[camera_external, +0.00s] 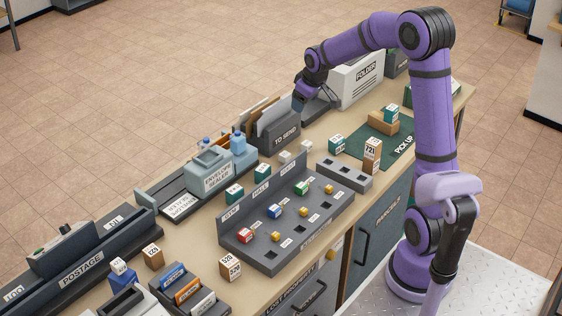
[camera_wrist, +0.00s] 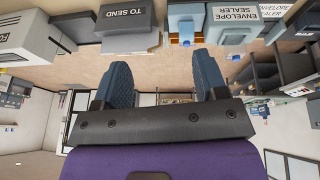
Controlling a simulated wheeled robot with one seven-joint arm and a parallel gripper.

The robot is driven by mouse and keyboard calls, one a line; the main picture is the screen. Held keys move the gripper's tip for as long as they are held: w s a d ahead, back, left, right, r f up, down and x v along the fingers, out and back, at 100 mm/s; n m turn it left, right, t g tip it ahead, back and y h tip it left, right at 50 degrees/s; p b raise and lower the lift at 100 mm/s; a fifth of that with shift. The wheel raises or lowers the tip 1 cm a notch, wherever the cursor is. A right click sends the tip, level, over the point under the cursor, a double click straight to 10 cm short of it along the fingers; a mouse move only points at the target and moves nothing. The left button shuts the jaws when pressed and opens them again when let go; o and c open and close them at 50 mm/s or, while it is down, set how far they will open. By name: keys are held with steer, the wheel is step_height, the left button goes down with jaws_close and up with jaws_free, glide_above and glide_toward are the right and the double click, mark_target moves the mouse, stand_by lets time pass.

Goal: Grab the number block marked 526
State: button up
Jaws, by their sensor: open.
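A tan block with a white number label (camera_external: 230,266) stands at the front edge of the counter; its label reads like 526 or 529, too small to be sure. Another tan block (camera_external: 153,256) stands to its left, with a label like 620. A taller tan block (camera_external: 372,151) marked about 721 stands by the green mat. My gripper (camera_external: 299,101) is far from these, above the TO SEND box at the back of the counter. In the wrist view my gripper (camera_wrist: 164,72) has its two dark fingers spread wide with nothing between them. No number block is clear in that view.
A grey sorting panel (camera_external: 290,225) with coloured knobs stands right of the nearest tan block. The TO SEND box (camera_external: 280,138) and the envelope sealer (camera_external: 212,172) line the back. Card holders (camera_external: 187,289) and a POSTAGE unit (camera_external: 85,265) crowd the left end.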

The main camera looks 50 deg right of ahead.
steer(key=w+d+f, duration=0.6)
steer(key=d+f, duration=0.4)
steer(key=f, duration=0.1)
steer(key=y, duration=0.1)
glide_toward(306, 144)
steer(key=shift+m, duration=0.4)
steer(key=x, duration=0.5)
steer(key=shift+w+d+f, duration=0.1)
steer(key=shift+d+f, duration=0.15)
steer(key=shift+d, duration=0.1)
steer(key=shift+a+x, duration=0.2)
steer(key=shift+x, duration=0.95)
steer(key=shift+a+x, duration=0.2)
steer(key=shift+x, duration=0.95)
steer(key=shift+w+f+t, duration=0.2)
steer(key=shift+f+t, duration=0.1)
steer(key=shift+f, duration=0.15)
steer(key=shift+c, duration=0.2)
steer(key=c, duration=1)
